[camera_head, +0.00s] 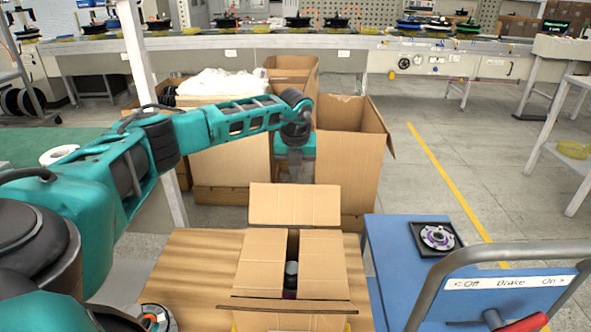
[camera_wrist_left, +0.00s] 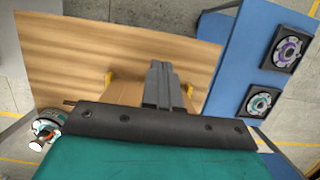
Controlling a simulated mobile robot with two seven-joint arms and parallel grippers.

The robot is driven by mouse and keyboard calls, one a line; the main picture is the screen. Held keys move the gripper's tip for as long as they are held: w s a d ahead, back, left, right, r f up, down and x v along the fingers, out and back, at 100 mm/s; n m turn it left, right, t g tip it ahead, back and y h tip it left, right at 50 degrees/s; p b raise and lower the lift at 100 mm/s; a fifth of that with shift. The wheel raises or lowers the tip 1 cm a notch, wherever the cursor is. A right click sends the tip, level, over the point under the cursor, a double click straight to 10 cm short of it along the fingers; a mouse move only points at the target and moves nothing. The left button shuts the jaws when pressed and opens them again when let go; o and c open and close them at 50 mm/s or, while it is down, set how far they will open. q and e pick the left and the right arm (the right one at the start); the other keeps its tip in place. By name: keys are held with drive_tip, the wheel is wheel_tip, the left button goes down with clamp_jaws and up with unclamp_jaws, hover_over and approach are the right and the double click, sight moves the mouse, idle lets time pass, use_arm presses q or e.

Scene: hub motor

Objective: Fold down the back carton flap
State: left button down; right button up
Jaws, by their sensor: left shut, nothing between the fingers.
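The open carton (camera_head: 246,270) stands on the wooden table. Its left flap (camera_head: 262,262) and right flap (camera_head: 322,265) lie folded inward, with a narrow gap between them showing a dark item inside. The back carton flap (camera_head: 295,204) stands raised at the far edge. The front flap (camera_head: 290,306) shows nearly edge-on. My left gripper (camera_head: 293,172) is shut and empty, pointing down above and behind the back flap; contact cannot be told. In the left wrist view, its shut fingers (camera_wrist_left: 160,84) hide much of the carton (camera_wrist_left: 127,94). My right gripper is not in view.
The wooden table (camera_head: 190,265) has bare surface left of the carton. A blue cart (camera_head: 395,270) with a metal handle and a hub motor (camera_head: 437,237) stands at the right. Large open cartons (camera_head: 350,155) stand behind, near my left arm. A conveyor (camera_head: 330,42) crosses the back.

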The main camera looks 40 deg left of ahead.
sight(295, 188)
use_arm(q)
drive_tip(key=shift+s+d+p, duration=0.9)
drive_tip(key=shift+s, duration=0.2)
drive_tip(key=shift+s+d+p, duration=0.9)
drive_tip(key=shift+s, duration=0.2)
drive_tip(key=shift+s+d+p, duration=0.35)
drive_tip(key=shift+s+d, duration=0.35)
drive_tip(key=shift+s, duration=0.1)
drive_tip(key=shift+s+d+p, duration=0.4)
drive_tip(key=shift+s+d, duration=0.45)
drive_tip(key=shift+s, duration=0.1)
drive_tip(key=s+d+p, duration=0.1)
drive_tip(key=s+d, duration=0.3)
drive_tip(key=s, duration=0.1)
drive_tip(key=shift+s+d+p, duration=0.15)
drive_tip(key=shift+d+p, duration=0.05)
drive_tip(key=shift+p, duration=0.2)
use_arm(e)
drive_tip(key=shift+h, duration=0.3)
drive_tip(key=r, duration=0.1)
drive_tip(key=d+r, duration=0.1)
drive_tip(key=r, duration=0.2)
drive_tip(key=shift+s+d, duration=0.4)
use_arm(q)
drive_tip(key=shift+f, duration=0.1)
